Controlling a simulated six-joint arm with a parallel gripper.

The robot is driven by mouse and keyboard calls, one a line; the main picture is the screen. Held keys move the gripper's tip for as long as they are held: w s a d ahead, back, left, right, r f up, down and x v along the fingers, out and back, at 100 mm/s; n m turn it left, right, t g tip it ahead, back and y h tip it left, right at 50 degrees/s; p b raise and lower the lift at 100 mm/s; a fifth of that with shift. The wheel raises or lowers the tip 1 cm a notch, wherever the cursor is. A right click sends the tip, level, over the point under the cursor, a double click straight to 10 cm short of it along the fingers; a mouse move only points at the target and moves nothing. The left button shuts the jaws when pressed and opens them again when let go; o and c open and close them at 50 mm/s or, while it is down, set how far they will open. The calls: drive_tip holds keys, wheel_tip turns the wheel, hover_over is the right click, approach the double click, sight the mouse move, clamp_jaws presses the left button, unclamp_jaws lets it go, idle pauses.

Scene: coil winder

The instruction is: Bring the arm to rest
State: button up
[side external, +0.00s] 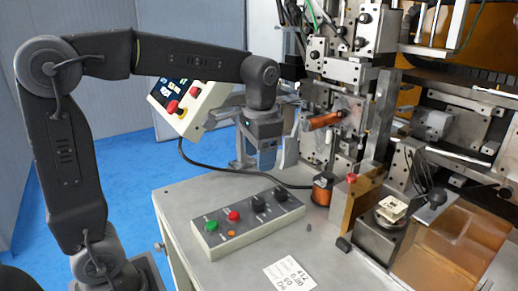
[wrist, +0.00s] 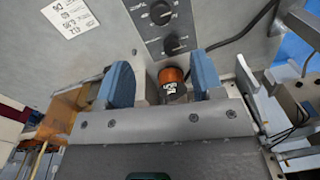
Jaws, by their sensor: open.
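My gripper (side external: 265,163) is open with nothing between its fingers. It hangs above the far part of the grey bench in the side view, below my bent arm. In the wrist view my gripper (wrist: 161,82) shows two blue-padded fingers spread apart. A small copper-wound coil with a dark top (wrist: 172,84) appears in the gap between them, apart from both. In the side view the copper coil (side external: 323,188) stands upright on the bench, lower and to the right of the gripper.
A control box with buttons and knobs (side external: 248,222) lies on the bench (side external: 185,197), near a white label (side external: 290,275). The winding machine (side external: 340,75), carrying an orange coil (side external: 322,121), stands close right of the gripper. A tilted button panel (side external: 184,104) is behind my arm.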

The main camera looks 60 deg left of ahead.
drive_tip(key=shift+r, duration=0.6)
drive_tip(key=s+d+f+n+t, duration=0.1)
drive_tip(key=s+d+f+t, duration=0.1)
drive_tip(key=s, duration=0.5)
drive_tip(key=s+d+f+t, duration=0.2)
drive_tip(key=s+t, duration=0.1)
drive_tip(key=s, duration=0.4)
drive_tip(key=shift+s+n+h, duration=0.2)
drive_tip(key=shift+n+h, duration=0.1)
drive_tip(key=shift+n, duration=0.1)
